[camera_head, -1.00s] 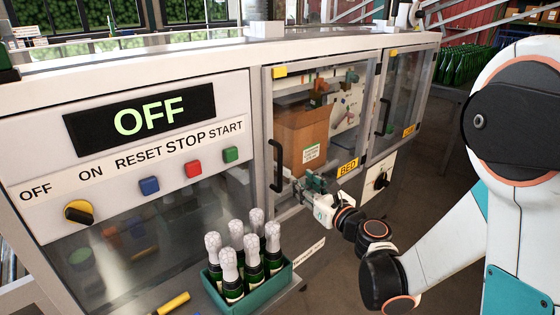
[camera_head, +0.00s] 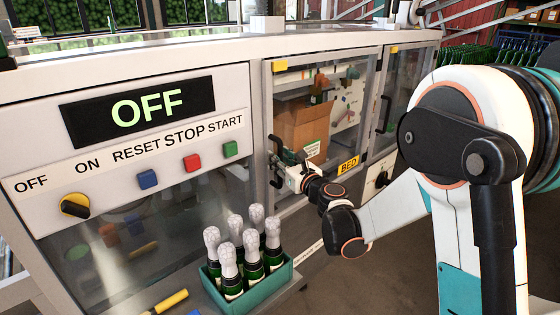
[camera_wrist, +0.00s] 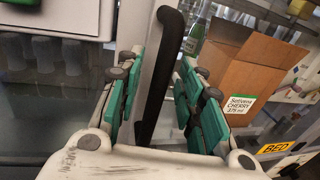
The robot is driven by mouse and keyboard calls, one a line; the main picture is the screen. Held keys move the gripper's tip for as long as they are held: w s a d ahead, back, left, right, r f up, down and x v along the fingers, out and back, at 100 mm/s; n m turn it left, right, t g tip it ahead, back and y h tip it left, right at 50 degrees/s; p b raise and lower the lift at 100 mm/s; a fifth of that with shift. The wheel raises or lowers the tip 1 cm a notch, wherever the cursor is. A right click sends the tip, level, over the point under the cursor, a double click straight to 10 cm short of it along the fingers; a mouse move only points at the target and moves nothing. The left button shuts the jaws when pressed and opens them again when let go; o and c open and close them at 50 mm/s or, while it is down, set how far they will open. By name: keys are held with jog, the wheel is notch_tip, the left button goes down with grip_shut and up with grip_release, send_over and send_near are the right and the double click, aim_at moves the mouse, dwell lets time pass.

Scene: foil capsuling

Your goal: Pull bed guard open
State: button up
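The bed guard (camera_head: 267,100) is a clear, metal-framed door on the machine front, with a yellow BED label (camera_head: 348,164) at its lower right. It appears closed. Its black upright handle (camera_head: 276,183) is at its left edge, partly hidden by my gripper (camera_head: 281,166). In the wrist view the handle (camera_wrist: 163,70) runs between the two green-padded fingers of my gripper (camera_wrist: 160,76). The fingers are apart, with gaps visible on both sides of the handle.
A cardboard box (camera_head: 302,128) stands behind the guard. A teal crate (camera_head: 262,286) of foil-topped bottles stands on a ledge at lower left of the guard. The control panel (camera_head: 137,107) reads OFF. A second guard with a black handle (camera_head: 384,114) is to the right.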

jog(key=shift+w+a, duration=0.15)
jog(key=shift+w, duration=0.15)
grip_shut()
